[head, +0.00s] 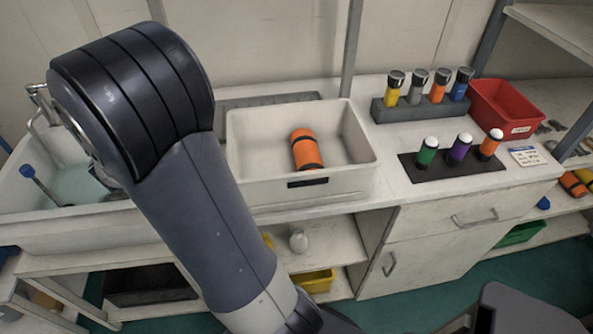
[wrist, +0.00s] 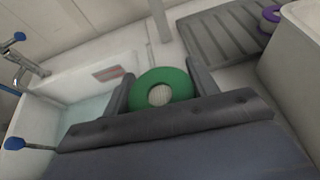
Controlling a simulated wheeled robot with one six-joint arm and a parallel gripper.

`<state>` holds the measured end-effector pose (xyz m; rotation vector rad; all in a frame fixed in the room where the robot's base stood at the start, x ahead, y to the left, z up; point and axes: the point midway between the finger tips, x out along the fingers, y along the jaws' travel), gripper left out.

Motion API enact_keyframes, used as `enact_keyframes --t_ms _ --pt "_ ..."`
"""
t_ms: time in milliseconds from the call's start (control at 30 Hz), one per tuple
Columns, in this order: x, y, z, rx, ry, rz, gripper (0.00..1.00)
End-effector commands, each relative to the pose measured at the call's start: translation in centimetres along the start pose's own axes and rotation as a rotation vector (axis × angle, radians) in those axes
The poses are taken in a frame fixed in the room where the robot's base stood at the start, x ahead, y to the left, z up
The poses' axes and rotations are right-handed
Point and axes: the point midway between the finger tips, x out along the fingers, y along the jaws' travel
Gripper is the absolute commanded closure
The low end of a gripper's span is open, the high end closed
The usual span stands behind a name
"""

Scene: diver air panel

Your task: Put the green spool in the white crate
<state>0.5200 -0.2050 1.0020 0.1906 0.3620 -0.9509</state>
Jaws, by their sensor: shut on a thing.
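The green spool (wrist: 178,80), a ring with a pale centre, sits between the two fingers of my gripper (wrist: 160,86) in the wrist view. My gripper is shut on it. In the head view my arm hides both the gripper and the spool. The white crate (head: 262,189) stands on the counter at the middle of the head view, with an orange cylinder with black ends (head: 306,149) inside. In the wrist view the crate's wall (wrist: 285,75) is at the right edge, apart from the spool.
A sink (wrist: 88,77) lies to the left in the wrist view, with a tap. A grey ribbed mat (wrist: 215,45) lies beside the crate, with a purple spool (wrist: 271,15) near its far end. Bottles in a rack (head: 410,111) and a red bin (head: 508,117) stand right of the crate.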

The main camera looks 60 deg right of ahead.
Motion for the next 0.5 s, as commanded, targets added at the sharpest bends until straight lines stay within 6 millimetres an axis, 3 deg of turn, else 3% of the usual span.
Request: enact_keyframes --t_ms 233,500 --pt "2.8 -9.9 3.6 0.137 -0.002 -0.325 0.68" --pt "2.9 -22.1 5.4 0.302 -0.001 -0.723 0.68"
